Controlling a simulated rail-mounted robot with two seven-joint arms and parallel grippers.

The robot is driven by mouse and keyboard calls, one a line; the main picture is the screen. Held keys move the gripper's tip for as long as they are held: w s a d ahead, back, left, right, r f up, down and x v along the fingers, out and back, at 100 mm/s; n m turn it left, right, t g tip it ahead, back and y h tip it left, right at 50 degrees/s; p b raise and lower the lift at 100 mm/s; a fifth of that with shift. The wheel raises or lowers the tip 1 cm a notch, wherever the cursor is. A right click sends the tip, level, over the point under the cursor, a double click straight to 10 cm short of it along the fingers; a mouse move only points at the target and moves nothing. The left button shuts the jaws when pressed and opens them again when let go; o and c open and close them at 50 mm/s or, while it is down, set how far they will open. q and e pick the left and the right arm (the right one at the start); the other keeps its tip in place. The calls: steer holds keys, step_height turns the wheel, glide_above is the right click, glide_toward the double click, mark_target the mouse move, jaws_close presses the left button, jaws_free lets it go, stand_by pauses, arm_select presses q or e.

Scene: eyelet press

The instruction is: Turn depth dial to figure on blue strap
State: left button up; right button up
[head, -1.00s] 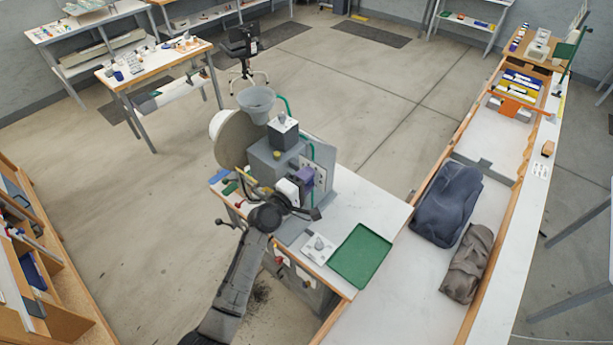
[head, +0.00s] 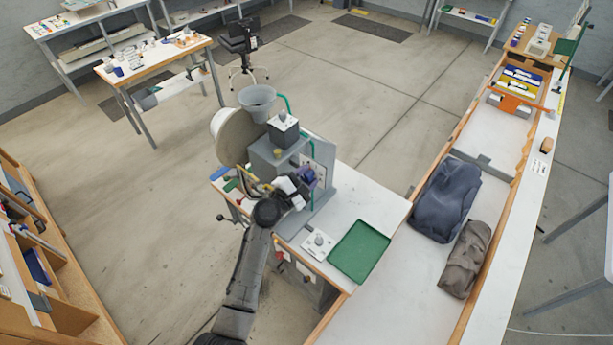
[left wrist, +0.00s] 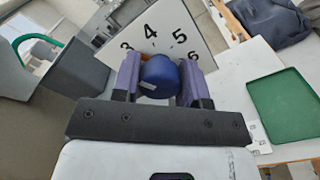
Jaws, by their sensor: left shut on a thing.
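The depth dial is a round dark blue knob (left wrist: 160,76) on a white plate (left wrist: 185,30) with black figures; 3, 4, 5 and 6 show in the left wrist view. A small pale mark is on the knob; I cannot tell which figure it points at. My left gripper (left wrist: 161,72) is shut on the knob, one purple finger on each side. In the head view my left gripper (head: 302,182) is at the press (head: 268,158). A small blue strip (head: 219,172), possibly the blue strap, lies at the bench's left end; no figure is readable on it. My right gripper is out of view.
A green tray (head: 359,250) and a small white plate with a grey knob (head: 318,243) are on the bench right of the press. A dark blue bag (head: 445,200) and a grey-brown bag (head: 465,260) lie on the long counter at right.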

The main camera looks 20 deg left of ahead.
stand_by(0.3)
arm_select(q)
steer(key=o, duration=0.9)
steer(key=b+v, duration=0.2)
steer(key=v, duration=1.1)
steer(key=shift+s+b, duration=0.3)
steer(key=shift+s, duration=0.1)
steer(key=shift+a, duration=0.1)
